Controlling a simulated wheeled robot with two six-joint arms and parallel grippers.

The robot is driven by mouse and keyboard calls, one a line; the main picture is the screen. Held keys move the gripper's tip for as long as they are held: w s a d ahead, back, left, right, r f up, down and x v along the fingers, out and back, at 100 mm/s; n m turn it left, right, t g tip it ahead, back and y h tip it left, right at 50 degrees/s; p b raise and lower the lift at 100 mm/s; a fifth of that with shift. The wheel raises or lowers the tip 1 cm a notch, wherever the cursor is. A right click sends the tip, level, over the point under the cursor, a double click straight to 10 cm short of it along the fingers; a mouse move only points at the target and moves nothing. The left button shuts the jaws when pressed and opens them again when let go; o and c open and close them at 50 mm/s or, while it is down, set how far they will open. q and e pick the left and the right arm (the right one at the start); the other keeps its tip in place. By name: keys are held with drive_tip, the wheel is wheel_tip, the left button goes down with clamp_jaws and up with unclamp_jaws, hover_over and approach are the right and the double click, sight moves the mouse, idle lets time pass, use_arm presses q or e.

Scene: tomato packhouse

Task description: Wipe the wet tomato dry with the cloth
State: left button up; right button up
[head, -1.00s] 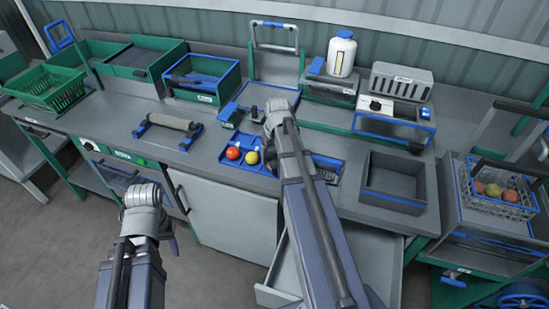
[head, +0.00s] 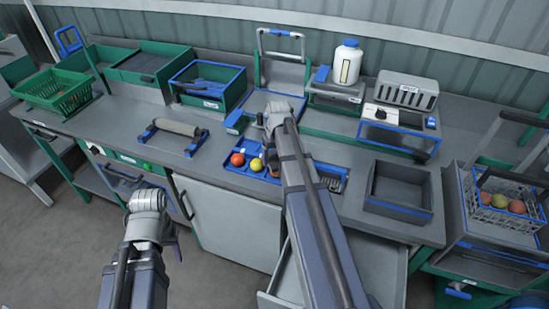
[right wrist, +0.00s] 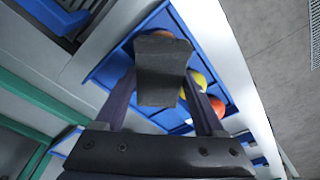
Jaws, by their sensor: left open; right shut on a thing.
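My right gripper (right wrist: 160,85) is shut on a dark grey cloth (right wrist: 162,82). The cloth hangs over the blue tray (right wrist: 108,72) and partly covers an orange-red tomato (right wrist: 165,34); whether they touch I cannot tell. A yellow tomato (right wrist: 198,80) and another red tomato (right wrist: 216,105) lie beside it, partly behind a finger. In the head view, a red tomato (head: 237,159) and the yellow one (head: 256,165) show in the tray; my right arm hides the right gripper and cloth. Which tomato is wet I cannot tell. My left gripper (head: 176,250) is open, mostly hidden, in front of the bench.
A roller on a blue stand (head: 178,127) is left of the tray. An empty grey bin (head: 400,190) stands to the right. A white bottle (head: 347,62) and a grey slotted box (head: 408,90) are at the back. A wire basket (head: 500,212) holds several tomatoes at far right.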

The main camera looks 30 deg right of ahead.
sight(278, 166)
drive_tip(key=shift+s, duration=0.1)
drive_tip(key=shift+s+a, duration=0.2)
drive_tip(key=shift+s, duration=1.8)
drive_tip(key=shift+c, duration=0.7)
drive_tip(key=shift+s, duration=0.25)
drive_tip(key=shift+w, duration=0.2)
drive_tip(key=shift+w+d, duration=0.2)
drive_tip(key=shift+w, duration=1.95)
